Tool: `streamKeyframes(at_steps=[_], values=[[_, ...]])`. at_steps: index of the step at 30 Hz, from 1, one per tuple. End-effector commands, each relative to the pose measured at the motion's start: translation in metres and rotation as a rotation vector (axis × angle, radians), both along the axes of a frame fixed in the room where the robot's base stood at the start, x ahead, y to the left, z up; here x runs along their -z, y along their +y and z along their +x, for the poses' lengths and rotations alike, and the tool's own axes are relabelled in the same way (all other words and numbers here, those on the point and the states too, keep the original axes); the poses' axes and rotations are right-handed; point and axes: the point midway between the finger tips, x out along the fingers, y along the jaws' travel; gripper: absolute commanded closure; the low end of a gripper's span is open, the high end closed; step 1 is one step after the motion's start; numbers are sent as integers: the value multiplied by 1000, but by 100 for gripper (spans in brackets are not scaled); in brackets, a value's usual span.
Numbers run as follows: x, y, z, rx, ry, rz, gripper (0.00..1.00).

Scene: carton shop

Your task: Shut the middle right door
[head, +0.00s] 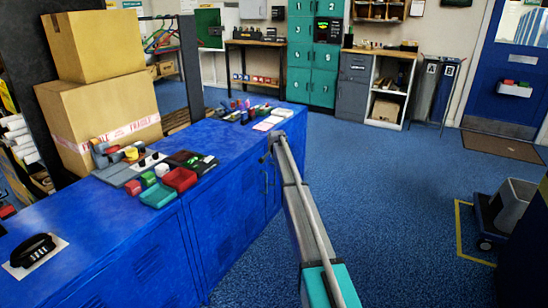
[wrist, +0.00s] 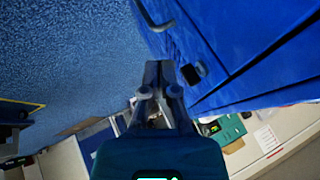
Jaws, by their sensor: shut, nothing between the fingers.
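A long blue cabinet (head: 150,245) runs along the left, with several vented doors on its front. A blue door (head: 228,215) with a dark handle (head: 266,182) is near its right end; I cannot tell which door is the middle right one or whether any is ajar. My gripper (head: 268,150) is at the cabinet's far right end, beside its front. In the wrist view my gripper (wrist: 158,68) is shut and empty, its tips close to the blue front (wrist: 235,30). A bent grey handle (wrist: 163,24) and a small black fitting (wrist: 193,73) show near the tips.
Teal lockers (head: 300,85) stand at the back. Blue carpet (head: 390,190) is clear to the right, up to a trolley (head: 490,225).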

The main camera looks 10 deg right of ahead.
Motion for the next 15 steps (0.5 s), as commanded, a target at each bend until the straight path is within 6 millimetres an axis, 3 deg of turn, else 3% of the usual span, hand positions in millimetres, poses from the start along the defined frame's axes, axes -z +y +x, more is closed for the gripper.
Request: streamKeyframes(at_steps=[15], values=[[1, -25, -18, 0, 1, 0, 100]])
